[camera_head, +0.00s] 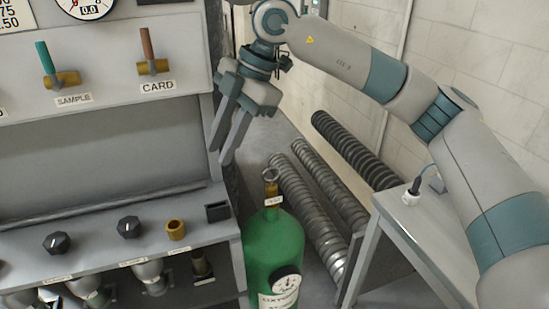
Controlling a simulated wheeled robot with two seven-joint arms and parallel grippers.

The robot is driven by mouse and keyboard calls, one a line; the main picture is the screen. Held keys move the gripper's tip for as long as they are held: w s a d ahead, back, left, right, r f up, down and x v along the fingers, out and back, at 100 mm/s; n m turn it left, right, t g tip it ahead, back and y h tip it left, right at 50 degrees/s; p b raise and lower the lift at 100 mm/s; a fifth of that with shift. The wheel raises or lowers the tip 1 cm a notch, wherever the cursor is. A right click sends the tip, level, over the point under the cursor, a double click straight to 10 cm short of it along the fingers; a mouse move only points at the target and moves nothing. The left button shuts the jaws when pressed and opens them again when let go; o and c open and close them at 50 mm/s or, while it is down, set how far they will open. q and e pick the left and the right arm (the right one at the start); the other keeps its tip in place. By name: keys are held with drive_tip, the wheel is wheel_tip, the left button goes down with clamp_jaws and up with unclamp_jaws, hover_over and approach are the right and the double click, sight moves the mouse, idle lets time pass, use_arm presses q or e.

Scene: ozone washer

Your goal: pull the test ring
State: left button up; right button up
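A green cylinder (273,247) stands upright on the floor beside the console. On its brass neck is a small ring (270,174), with a pale label (274,201) below it that is too small to read surely. I take this to be the test ring. My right gripper (221,155) points down, above and to the left of the ring, by the console's right edge. Its two fingers are apart with nothing between them, and it does not touch the ring. My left gripper is not in view.
The grey console (100,150) fills the left, with a SAMPLE valve (62,75), a CARD valve (152,62) and black knobs (129,227). Ribbed hoses (310,215) lie in a rack behind the cylinder. A grey table (410,235) stands at the right.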

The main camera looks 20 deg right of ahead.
drive_tip(key=w+d+r+m+t+h, duration=0.1)
drive_tip(key=w+d+r+m+h, duration=0.2)
drive_tip(key=d, duration=0.9)
wheel_tip(320, 180, up, 4)
drive_tip(key=shift+d+f+m+t+h, duration=0.2)
drive_tip(key=shift+d+m+t+h, duration=0.15)
drive_tip(key=shift+m+h, duration=0.6)
drive_tip(key=shift+a+f, duration=0.1)
drive_tip(key=w+f+p, duration=0.1)
drive_tip(key=f+p, duration=0.1)
drive_tip(key=f, duration=0.3)
drive_tip(key=w+f+p, duration=0.1)
drive_tip(key=f+p, duration=0.1)
drive_tip(key=f, duration=0.3)
drive_tip(key=w+f+p, duration=0.1)
drive_tip(key=f+p, duration=0.1)
drive_tip(key=f, duration=0.3)
drive_tip(key=shift+w+f, duration=0.1)
drive_tip(key=shift+f, duration=0.3)
drive_tip(key=shift+w+f+p, duration=0.1)
drive_tip(key=shift+f+p, duration=0.25)
drive_tip(key=shift+f, duration=0.2)
drive_tip(key=shift+c, duration=0.6)
clamp_jaws()
